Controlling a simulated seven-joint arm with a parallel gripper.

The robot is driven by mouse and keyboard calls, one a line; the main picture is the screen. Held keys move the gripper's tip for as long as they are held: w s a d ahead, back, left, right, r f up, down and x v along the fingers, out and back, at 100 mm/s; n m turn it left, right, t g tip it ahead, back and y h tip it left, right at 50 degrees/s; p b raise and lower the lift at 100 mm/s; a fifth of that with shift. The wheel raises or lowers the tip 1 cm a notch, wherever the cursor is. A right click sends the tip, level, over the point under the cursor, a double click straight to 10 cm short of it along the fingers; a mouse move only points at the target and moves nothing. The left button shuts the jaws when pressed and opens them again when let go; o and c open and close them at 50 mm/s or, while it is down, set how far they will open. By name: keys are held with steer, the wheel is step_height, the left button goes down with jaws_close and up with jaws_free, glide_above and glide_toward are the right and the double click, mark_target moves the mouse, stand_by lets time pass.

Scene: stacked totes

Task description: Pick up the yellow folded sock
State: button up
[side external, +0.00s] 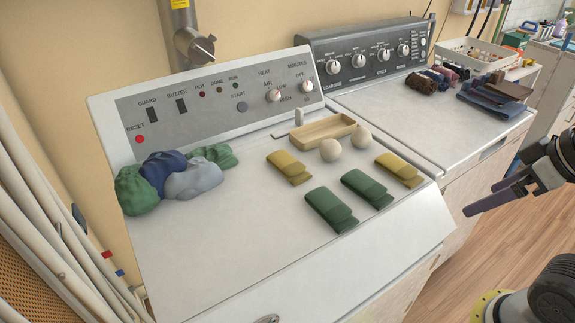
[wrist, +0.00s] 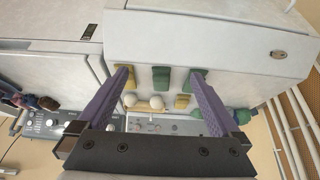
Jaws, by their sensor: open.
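Two yellow folded socks lie on the white dryer top in the side view. One yellow sock (side external: 289,167) is left of two cream balls, and the other yellow sock (side external: 399,170) is near the right edge. They also show in the wrist view, one at the left finger's tip (wrist: 128,80) and one farther down (wrist: 182,101). Two green folded socks (side external: 331,210) (side external: 367,188) lie nearer the front. My gripper (side external: 488,198) is open and empty, off the dryer's right side, apart from every sock. Its purple fingers (wrist: 159,73) frame the socks in the wrist view.
A tan tray (side external: 320,131) and cream balls (side external: 330,150) sit behind the socks. Green, blue and grey bundles (side external: 193,180) lie at the left. A raised control panel (side external: 220,98) closes the back. The dryer's front left is clear. Dark folded cloths (side external: 497,95) lie on the washer.

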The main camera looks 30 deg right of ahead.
steer(key=w+r+m+t, duration=0.1)
steer(key=w+r, duration=0.8)
steer(key=w, duration=0.2)
steer(key=n+g, duration=0.2)
glide_above(288, 162)
steer(key=s, duration=0.2)
steer(key=f, duration=1.7)
steer(key=shift+s+d+f, duration=0.2)
steer(key=shift+f, duration=0.15)
steer(key=shift+x, duration=2.85)
steer(key=shift+a, duration=0.15)
steer(key=shift+c, duration=0.2)
